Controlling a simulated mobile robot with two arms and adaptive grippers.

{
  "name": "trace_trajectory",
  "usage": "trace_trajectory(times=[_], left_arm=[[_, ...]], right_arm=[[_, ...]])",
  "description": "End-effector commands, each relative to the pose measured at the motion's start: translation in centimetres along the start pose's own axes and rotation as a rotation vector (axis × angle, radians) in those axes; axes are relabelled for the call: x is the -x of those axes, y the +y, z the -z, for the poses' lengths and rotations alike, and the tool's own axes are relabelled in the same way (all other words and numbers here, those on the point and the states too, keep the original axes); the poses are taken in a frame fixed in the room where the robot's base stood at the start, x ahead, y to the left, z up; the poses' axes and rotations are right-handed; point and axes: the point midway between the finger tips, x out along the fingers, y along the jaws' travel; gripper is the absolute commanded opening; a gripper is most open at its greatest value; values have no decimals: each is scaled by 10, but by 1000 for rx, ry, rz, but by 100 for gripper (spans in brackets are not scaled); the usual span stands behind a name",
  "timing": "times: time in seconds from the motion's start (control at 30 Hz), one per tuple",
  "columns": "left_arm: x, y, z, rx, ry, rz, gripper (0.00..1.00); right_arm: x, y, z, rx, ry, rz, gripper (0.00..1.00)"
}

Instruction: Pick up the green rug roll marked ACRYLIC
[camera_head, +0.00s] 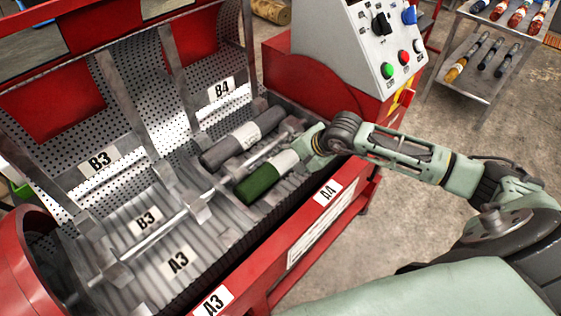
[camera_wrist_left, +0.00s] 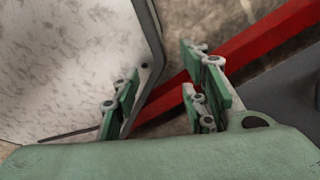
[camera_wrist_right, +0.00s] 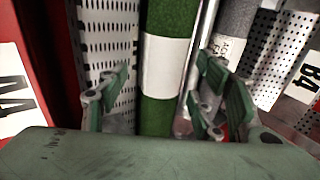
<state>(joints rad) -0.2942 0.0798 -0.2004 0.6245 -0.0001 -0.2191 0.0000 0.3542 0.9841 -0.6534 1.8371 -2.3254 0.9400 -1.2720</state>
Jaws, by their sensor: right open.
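The green rug roll (camera_head: 257,184) with a white band lies in the A4 section of the red machine. My right gripper (camera_head: 308,150) is above its right end. In the right wrist view the green roll (camera_wrist_right: 174,20) runs between the two open fingers of my right gripper (camera_wrist_right: 165,100), with its white band just ahead of them. I cannot tell whether they touch it. Any lettering on the band is not readable. My left gripper (camera_wrist_left: 160,100) is open and empty in the left wrist view; it is not in the head view.
A grey rug roll (camera_head: 232,143) with a white band lies behind the green one, past a metal divider. The red front rail (camera_head: 290,245) with the A4 label edges the machine. A control box (camera_head: 372,45) stands at the back right. A metal shelf (camera_head: 490,50) holds several rolls.

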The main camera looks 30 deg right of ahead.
Motion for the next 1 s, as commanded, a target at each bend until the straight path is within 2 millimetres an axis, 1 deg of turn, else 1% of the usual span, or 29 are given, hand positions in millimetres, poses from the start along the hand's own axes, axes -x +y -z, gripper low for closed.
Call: trace_trajectory(times=[0.1,0.2,0.3,0.4,0.67,1.0], left_arm=[[6,2,-11,0,-16,-2,40],[10,2,-15,0,-24,-3,40],[11,2,-16,0,-25,-3,40],[11,2,-14,0,-22,-2,40],[10,0,-5,1,-9,-1,40],[10,0,-4,1,-6,-1,40]], right_arm=[[-12,-2,-1,-4,-2,0,60],[-27,-4,-1,-4,-2,0,60],[-42,-4,-1,-4,-2,0,60],[-51,-4,0,-2,-2,0,60],[-54,-4,0,0,0,1,60],[-53,-4,0,-1,-1,1,31]])
